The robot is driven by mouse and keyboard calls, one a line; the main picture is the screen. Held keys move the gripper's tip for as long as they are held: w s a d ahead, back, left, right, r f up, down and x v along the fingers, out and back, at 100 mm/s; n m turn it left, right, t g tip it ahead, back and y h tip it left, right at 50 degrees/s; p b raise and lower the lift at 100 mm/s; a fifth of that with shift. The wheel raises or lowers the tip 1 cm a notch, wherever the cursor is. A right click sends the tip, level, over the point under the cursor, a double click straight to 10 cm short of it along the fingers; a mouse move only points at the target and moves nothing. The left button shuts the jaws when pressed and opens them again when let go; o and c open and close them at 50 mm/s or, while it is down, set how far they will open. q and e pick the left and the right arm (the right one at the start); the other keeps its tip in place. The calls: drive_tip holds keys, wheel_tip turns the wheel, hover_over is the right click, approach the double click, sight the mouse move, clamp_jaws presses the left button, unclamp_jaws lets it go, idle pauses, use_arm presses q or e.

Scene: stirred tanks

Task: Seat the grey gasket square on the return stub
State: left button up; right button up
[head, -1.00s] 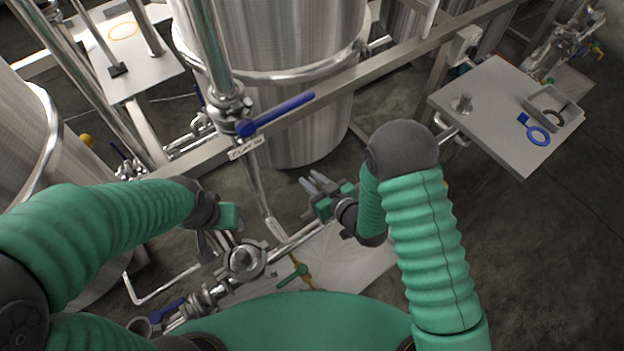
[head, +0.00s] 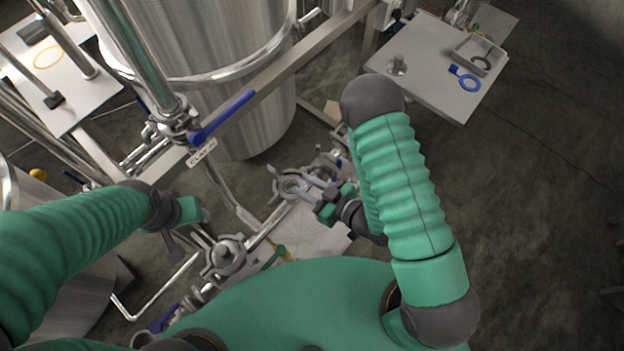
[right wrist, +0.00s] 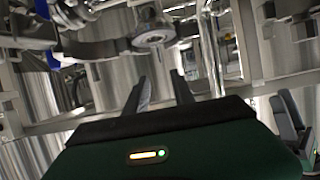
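A dark grey ring (head: 481,63), which looks like the gasket, lies in a small tray (head: 496,50) on the right side table. An open pipe end with a round flange and clamp (head: 290,187) sits low at centre; it also seems to show in the right wrist view (right wrist: 153,38). Another clamped round fitting (head: 225,255) sits nearer. I cannot tell which is the return stub. My right gripper (head: 314,189) is beside the centre flange. Its fingers are apart and empty in the wrist view (right wrist: 162,92). My left gripper (head: 188,240) hangs near the closer fitting; its fingers are unclear.
The right table (head: 425,75) also holds a blue ring with a tab (head: 467,79) and a metal fitting (head: 397,67). A blue-handled valve (head: 222,117) and a steel tank (head: 205,60) stand ahead. A yellow ring (head: 48,57) lies on the left table. Floor at right is clear.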

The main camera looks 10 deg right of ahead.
use_arm(q)
drive_tip(key=shift+w+p+v, duration=0.2)
drive_tip(key=shift+p+v, duration=0.2)
drive_tip(key=shift+v, duration=0.55)
use_arm(e)
drive_tip(key=shift+v, duration=1.15)
drive_tip(key=shift+a+f, duration=0.1)
drive_tip(key=w+d+r+m+g+h, duration=0.3)
drive_tip(key=w+d+g+h, duration=0.15)
drive_tip(key=d+h, duration=0.35)
use_arm(q)
drive_tip(key=shift+s, duration=0.1)
use_arm(e)
drive_tip(key=s+d+r+m+g, duration=0.2)
drive_tip(key=s+r+m+g, duration=0.2)
drive_tip(key=s+r, duration=0.4)
drive_tip(key=shift+s+d+r, duration=0.2)
drive_tip(key=shift+s+r, duration=0.2)
drive_tip(key=shift+s, duration=0.1)
